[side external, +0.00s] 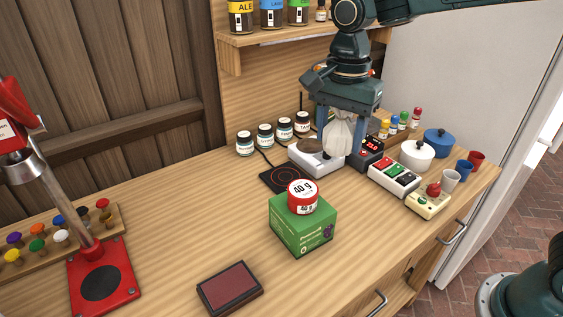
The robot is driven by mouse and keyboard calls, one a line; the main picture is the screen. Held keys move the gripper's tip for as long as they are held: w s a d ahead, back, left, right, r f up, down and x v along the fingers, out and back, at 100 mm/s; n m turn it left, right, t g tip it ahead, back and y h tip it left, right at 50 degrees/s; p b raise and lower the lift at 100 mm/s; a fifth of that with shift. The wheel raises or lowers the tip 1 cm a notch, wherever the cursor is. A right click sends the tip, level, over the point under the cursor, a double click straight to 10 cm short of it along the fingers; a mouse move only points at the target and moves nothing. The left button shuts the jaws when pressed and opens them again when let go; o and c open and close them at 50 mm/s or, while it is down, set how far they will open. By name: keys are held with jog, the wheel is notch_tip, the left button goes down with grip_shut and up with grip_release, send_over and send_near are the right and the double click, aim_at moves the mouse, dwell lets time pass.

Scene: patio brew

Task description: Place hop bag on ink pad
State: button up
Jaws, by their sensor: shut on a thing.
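My gripper (342,128) points down at the back of the counter and is shut on a whitish hop bag (338,138). The bag hangs between the fingers, in front of or over a white scale (308,158) with a round brown plate; I cannot tell whether it touches the scale. The ink pad (230,288) is a dark red pad in a dark frame. It lies flat and bare at the front of the counter, well away from my gripper.
A green box (302,227) with a red-and-white tin (302,197) on top stands between the bag and the ink pad. A black hot plate (285,179) lies behind it. A red capping press (100,285) stands left. Switch boxes (393,178), pots (417,154) and cups crowd the right.

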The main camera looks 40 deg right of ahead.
jog(key=w+a+n, duration=0.2)
jog(key=a+n, duration=0.3)
jog(key=a, duration=0.7)
jog(key=n, duration=0.6)
send_over(228, 284)
notch_tip(228, 284, down, 14)
jog(key=shift+f, duration=0.25)
jog(key=shift+f, duration=0.1)
jog(key=shift+s+f, duration=0.1)
jog(key=shift+f, duration=1.9)
jog(key=shift+f, duration=0.1)
jog(key=o, duration=1)
